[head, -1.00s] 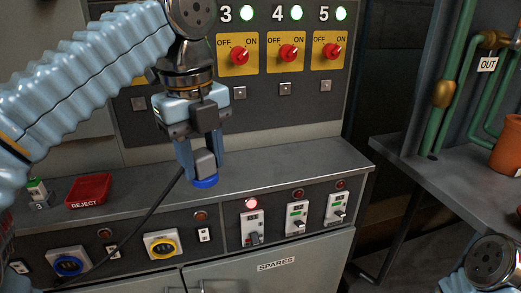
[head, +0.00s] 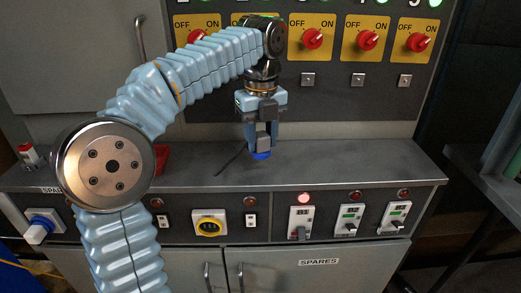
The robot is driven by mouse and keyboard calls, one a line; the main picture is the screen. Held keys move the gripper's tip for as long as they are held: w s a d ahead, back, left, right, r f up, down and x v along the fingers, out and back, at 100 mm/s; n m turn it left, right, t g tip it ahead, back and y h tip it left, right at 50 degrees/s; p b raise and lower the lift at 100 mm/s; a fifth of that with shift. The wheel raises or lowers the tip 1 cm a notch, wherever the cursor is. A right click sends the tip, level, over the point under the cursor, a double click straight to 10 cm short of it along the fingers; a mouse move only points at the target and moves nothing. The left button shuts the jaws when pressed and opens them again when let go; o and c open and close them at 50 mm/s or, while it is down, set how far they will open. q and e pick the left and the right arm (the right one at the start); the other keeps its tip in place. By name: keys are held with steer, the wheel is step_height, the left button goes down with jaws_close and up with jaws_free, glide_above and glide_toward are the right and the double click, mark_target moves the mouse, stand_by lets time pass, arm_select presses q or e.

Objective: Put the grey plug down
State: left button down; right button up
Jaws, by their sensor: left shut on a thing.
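The grey plug (head: 263,141) has a blue rim at its lower end and points down. My left gripper (head: 262,148) is shut on it, with a finger on either side. The plug is upright in front of the grey worktop (head: 340,165), towards its back edge. I cannot tell whether its blue end touches the top. A dark cable (head: 232,162) runs from the plug down to the left and ends from view near the worktop. My right gripper is not in view.
A red tray (head: 162,160) is partly hidden behind my left arm. Red switches (head: 312,39) line the panel behind. The worktop right of the plug is clear.

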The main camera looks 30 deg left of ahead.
mark_target(260, 150)
arm_select(q)
steer(key=f, duration=0.4)
steer(key=shift+w+a+f, duration=0.2)
steer(key=shift+w+a, duration=0.15)
steer(key=shift+w, duration=0.05)
steer(key=c, duration=0.6)
jaws_free()
steer(key=shift+c, duration=0.2)
step_height(260, 150, up, 12)
steer(key=shift+r, duration=0.1)
